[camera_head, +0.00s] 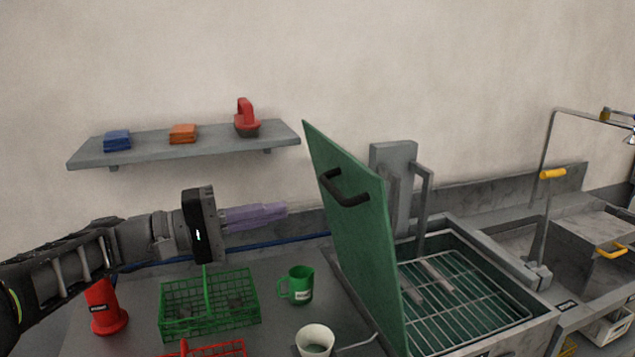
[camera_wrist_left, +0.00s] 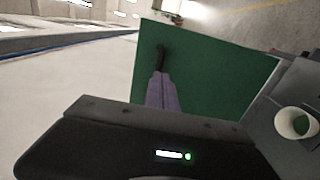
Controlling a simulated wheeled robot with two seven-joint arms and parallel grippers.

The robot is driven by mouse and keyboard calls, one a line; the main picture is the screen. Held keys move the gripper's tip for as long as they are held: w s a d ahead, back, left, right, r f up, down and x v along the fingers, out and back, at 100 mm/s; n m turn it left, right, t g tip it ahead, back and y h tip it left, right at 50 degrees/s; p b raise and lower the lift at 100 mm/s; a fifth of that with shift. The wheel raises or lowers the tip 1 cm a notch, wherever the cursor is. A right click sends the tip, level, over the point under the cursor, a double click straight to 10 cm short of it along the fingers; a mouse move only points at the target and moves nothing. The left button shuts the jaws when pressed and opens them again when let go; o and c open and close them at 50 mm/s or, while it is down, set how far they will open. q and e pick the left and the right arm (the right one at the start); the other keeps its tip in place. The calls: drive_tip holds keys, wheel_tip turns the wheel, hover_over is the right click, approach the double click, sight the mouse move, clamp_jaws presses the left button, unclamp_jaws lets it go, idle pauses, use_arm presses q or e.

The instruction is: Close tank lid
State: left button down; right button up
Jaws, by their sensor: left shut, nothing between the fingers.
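The tank lid (camera_head: 353,240) is a green panel standing open and nearly upright at the left side of the tank (camera_head: 470,290). A black handle (camera_head: 345,189) is on its left-facing side. In the left wrist view the lid (camera_wrist_left: 205,75) and its handle (camera_wrist_left: 160,58) show beyond the fingers. My left gripper (camera_head: 286,210) has purple fingers, shut and empty. It points right at the lid and is a little left of the handle, apart from it in the head view. My right gripper is not in view.
A green wire basket (camera_head: 210,304), a green mug (camera_head: 299,285), a white cup (camera_head: 315,341) and a red container (camera_head: 104,307) stand on the counter below my left arm. A wall shelf (camera_head: 190,150) holds small items. A wire rack (camera_head: 460,290) lies inside the tank.

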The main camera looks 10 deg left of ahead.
sight(336, 199)
use_arm(q)
drive_tip(key=p+x, duration=0.2)
drive_tip(key=x, duration=0.5)
drive_tip(key=shift+w+d+p, duration=0.2)
drive_tip(key=shift+d+p, duration=0.05)
drive_tip(key=shift+p, duration=0.05)
drive_tip(key=shift+w+d, duration=0.2)
drive_tip(key=shift+d, duration=0.15)
